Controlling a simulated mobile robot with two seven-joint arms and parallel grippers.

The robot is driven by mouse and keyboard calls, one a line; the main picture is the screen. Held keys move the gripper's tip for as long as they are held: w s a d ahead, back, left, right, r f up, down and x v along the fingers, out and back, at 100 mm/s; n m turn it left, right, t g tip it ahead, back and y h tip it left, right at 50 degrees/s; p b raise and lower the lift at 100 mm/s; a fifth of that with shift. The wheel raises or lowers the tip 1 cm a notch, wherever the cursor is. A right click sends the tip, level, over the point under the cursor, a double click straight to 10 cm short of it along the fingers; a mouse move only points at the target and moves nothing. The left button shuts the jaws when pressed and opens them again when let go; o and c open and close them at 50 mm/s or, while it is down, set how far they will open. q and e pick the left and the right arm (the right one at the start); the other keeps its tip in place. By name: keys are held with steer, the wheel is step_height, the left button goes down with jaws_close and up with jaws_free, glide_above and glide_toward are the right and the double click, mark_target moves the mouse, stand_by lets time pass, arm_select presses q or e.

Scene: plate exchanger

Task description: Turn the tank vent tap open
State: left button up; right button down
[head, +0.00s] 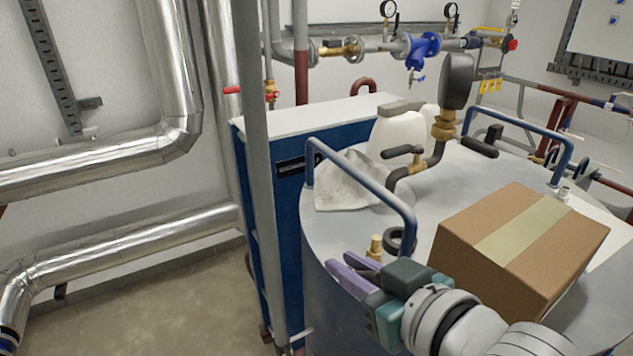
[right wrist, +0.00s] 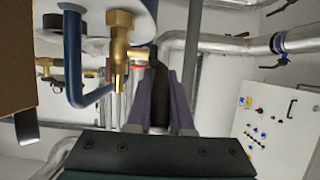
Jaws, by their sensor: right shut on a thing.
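The tank vent tap shows as a small brass body (head: 375,247) at the near edge of the grey tank top (head: 350,222). In the right wrist view its brass body (right wrist: 118,50) is large, with a dark lever (right wrist: 154,60) reaching toward my fingers. My right gripper (head: 347,270) is beside the tap, low in front of the tank's blue rail. Its purple fingers (right wrist: 173,100) are shut on the dark lever, whose held end is partly hidden between them. The lever's exact angle is hard to tell. My left gripper is in neither view.
A cardboard box (head: 515,245) sits on the tank close to my right gripper. Blue rails (head: 365,178), a gauge (head: 456,80) on a bent pipe, a cloth (head: 350,185) and a white jug (head: 400,135) crowd the tank top. A grey upright pipe (head: 255,150) stands left.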

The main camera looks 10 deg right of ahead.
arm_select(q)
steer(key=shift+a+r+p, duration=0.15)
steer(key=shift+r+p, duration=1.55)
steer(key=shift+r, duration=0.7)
arm_select(e)
steer(key=shift+w+a+g+h, duration=0.15)
steer(key=shift+w+g+h, duration=0.35)
steer(key=shift+g, duration=0.9)
steer(key=shift+w+a+g+h, duration=0.2)
steer(key=shift+w+g+h, duration=0.25)
steer(key=shift+g, duration=0.95)
steer(key=shift+w+a+g+h, duration=0.15)
steer(key=shift+w+g+h, duration=0.3)
steer(key=shift+g, duration=0.95)
steer(key=shift+s, duration=0.1)
steer(key=c, duration=0.8)
jaws_free()
